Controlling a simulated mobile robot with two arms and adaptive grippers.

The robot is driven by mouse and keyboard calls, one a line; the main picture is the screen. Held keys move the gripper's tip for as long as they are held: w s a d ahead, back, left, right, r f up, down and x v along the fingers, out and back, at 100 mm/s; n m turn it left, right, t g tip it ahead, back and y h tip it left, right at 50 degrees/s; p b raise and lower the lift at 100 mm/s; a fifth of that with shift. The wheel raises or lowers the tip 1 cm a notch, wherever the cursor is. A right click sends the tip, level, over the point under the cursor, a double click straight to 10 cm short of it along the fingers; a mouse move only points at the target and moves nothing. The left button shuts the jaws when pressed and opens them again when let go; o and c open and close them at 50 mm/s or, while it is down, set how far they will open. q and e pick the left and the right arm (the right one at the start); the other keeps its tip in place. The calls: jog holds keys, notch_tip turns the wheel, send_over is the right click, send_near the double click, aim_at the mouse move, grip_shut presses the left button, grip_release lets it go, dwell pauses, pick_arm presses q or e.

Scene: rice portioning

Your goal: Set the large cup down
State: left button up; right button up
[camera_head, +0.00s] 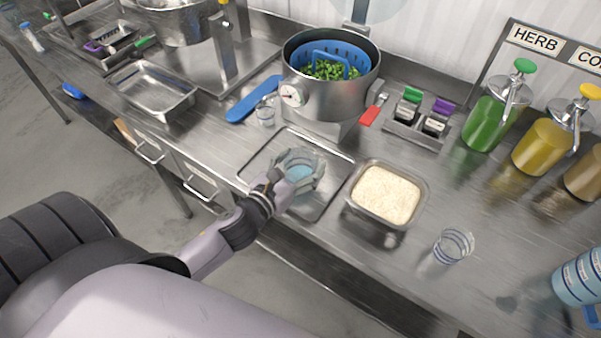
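The large cup (301,160) is clear with a bluish tint. My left gripper (297,181) reaches in from the lower left, with its fingers closed around the sides of the cup. The cup is over the shallow metal tray (322,203) in the middle of the counter; I cannot tell whether its base touches the tray. The fingers hide part of the cup's lower side. My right gripper is not in view.
A pan of white rice (422,205) stands just right of the tray. A clear cup with blue bands (453,246) stands further right, and a small clear cup (265,113) behind left. A steel pot (331,98) with green food stands behind.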

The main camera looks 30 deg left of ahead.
pick_arm(q)
jog(key=c, duration=1)
jog(key=shift+r, duration=0.2)
